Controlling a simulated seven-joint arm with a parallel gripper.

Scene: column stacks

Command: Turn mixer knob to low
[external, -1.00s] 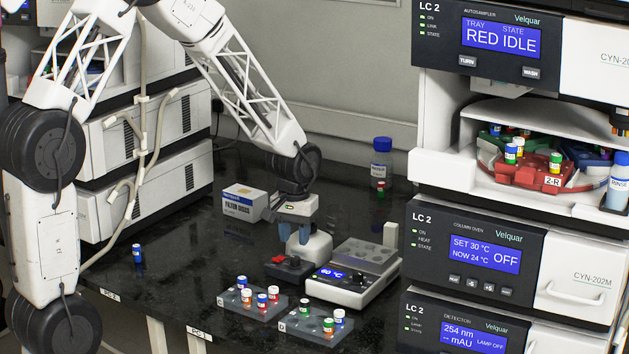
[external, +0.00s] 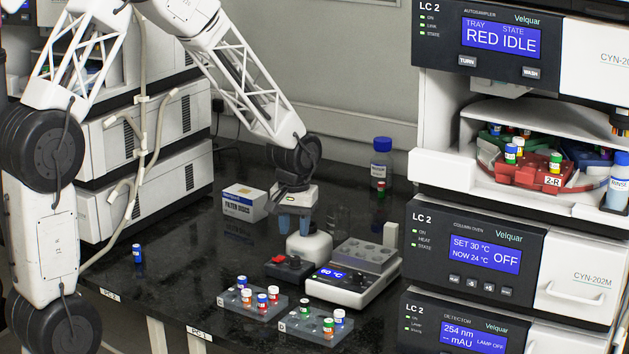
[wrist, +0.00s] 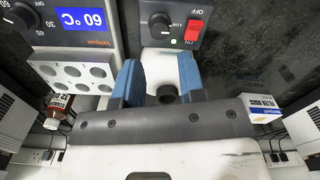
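The mixer is a white body (external: 309,246) with a dark control panel (external: 289,267) at its front, left of the hot plate in the external view. The knob's small labels and pointer are too blurred to read. The mixer's black cup (wrist: 167,90) shows between my fingers. My gripper (external: 295,231) is above the mixer body; its blue fingers are apart and empty, also in the wrist view (wrist: 158,62). Neither finger touches the knob.
The hot plate (external: 347,293) reads 60 °C and stands close right of the mixer. Two vial racks (external: 250,305) (external: 313,327) stand in front. A filter box (external: 244,202) and a blue-capped bottle (external: 381,163) are behind. The bench at left is mostly clear.

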